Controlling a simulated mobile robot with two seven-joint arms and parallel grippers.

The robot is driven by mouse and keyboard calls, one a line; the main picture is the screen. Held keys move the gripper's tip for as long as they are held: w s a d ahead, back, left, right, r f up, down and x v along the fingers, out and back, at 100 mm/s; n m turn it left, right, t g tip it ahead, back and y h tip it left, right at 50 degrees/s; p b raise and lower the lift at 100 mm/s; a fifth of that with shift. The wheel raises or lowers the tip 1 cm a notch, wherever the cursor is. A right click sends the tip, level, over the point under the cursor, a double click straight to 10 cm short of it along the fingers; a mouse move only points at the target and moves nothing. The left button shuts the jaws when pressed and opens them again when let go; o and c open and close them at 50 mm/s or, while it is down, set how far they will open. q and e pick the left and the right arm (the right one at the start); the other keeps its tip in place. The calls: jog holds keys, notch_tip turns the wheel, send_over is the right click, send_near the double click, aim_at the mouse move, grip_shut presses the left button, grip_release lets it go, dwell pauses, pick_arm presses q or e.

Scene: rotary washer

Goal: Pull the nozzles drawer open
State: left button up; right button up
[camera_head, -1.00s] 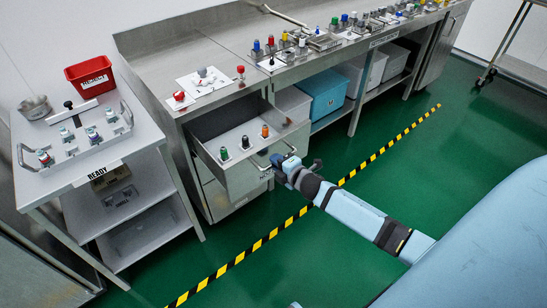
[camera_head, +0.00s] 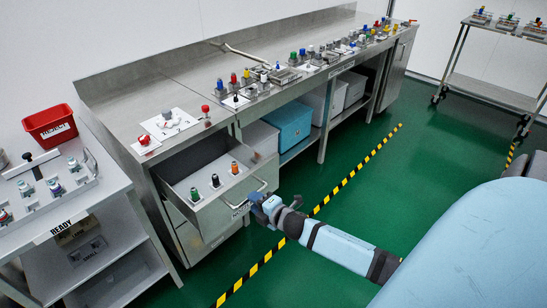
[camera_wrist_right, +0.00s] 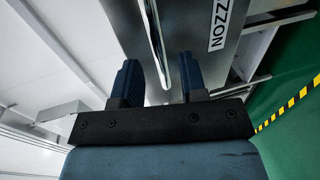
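The nozzles drawer (camera_head: 221,215) stands pulled out from the steel bench in the head view, with several nozzles upright inside, including an orange-topped one (camera_head: 235,168). Its bar handle (camera_head: 258,184) runs across the front. The handle (camera_wrist_right: 154,40) and part of the drawer's label (camera_wrist_right: 219,25) show in the right wrist view. My right gripper (camera_head: 258,201) is at the drawer front, close to the handle. In the wrist view its two fingers (camera_wrist_right: 158,75) are apart, with the bar showing between them and gaps on both sides. My left gripper is out of view.
A cart (camera_head: 100,205) with a tray of fittings stands left of the drawer, with a red bin (camera_head: 50,126) behind. A blue bin (camera_head: 289,124) sits under the bench. Green floor (camera_head: 360,215) with a striped line is free in front. Another cart (camera_head: 490,88) stands far right.

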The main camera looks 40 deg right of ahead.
jog(key=v, duration=1)
jog(key=shift+s, duration=0.15)
jog(key=shift+d, duration=0.1)
